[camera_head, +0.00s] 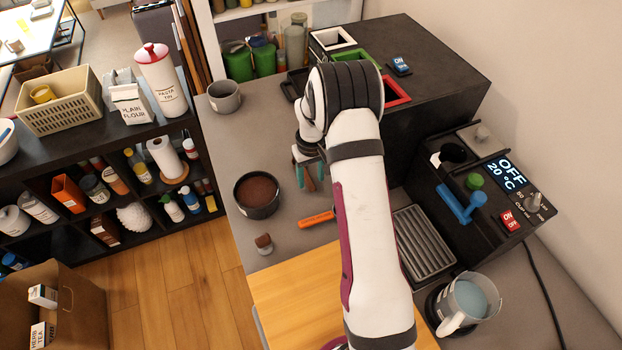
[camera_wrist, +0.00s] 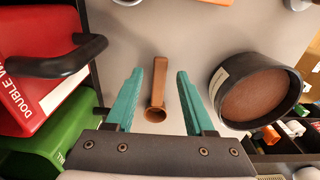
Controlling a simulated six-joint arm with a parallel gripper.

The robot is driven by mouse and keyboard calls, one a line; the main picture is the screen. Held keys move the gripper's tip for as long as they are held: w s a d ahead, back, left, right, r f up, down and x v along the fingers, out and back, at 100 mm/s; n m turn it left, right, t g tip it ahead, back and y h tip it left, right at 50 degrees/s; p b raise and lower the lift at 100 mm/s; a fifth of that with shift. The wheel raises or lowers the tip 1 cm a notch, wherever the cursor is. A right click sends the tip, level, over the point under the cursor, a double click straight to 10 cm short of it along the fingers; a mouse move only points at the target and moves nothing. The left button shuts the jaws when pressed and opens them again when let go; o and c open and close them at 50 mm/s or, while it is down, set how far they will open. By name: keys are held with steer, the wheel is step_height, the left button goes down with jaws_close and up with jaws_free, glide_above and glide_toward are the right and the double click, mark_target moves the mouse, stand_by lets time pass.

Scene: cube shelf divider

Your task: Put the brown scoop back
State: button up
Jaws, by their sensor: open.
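The brown scoop (camera_wrist: 158,85) lies on the grey counter in the wrist view, its round hollow end toward my gripper and its handle pointing away. My gripper (camera_wrist: 159,74) is open, with one teal finger on each side of the scoop and a gap on both sides. In the head view my gripper (camera_head: 308,174) is low over the counter, and a brown piece of the scoop shows between the fingers; my arm hides part of this area. A dark round tub of brown powder (camera_head: 257,212) stands to the left; it also shows in the wrist view (camera_wrist: 228,110).
A red bin with a dark handle (camera_wrist: 35,85) and a green bin (camera_wrist: 50,150) stand close on the left in the wrist view. In the head view, an orange tool (camera_head: 317,219), a small brown-topped object (camera_head: 263,240) and a grey mug (camera_head: 224,101) are on the counter.

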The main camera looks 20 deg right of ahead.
step_height(320, 180, up, 10)
steer(key=s+a+r+m, duration=0.2)
steer(key=s+a+r, duration=0.6)
steer(key=s+r, duration=0.4)
steer(key=s+a+m+y, duration=0.1)
steer(key=s+a, duration=0.2)
steer(key=s, duration=0.7)
steer(key=s+a+m, duration=0.2)
steer(key=s+a, duration=0.1)
steer(key=s, duration=0.6)
steer(key=shift+s+a+f+m+g+y, duration=0.2)
steer(key=shift+s+f+m+g+y, duration=0.1)
steer(key=shift+s+f+y, duration=0.1)
steer(key=shift+o, duration=0.3)
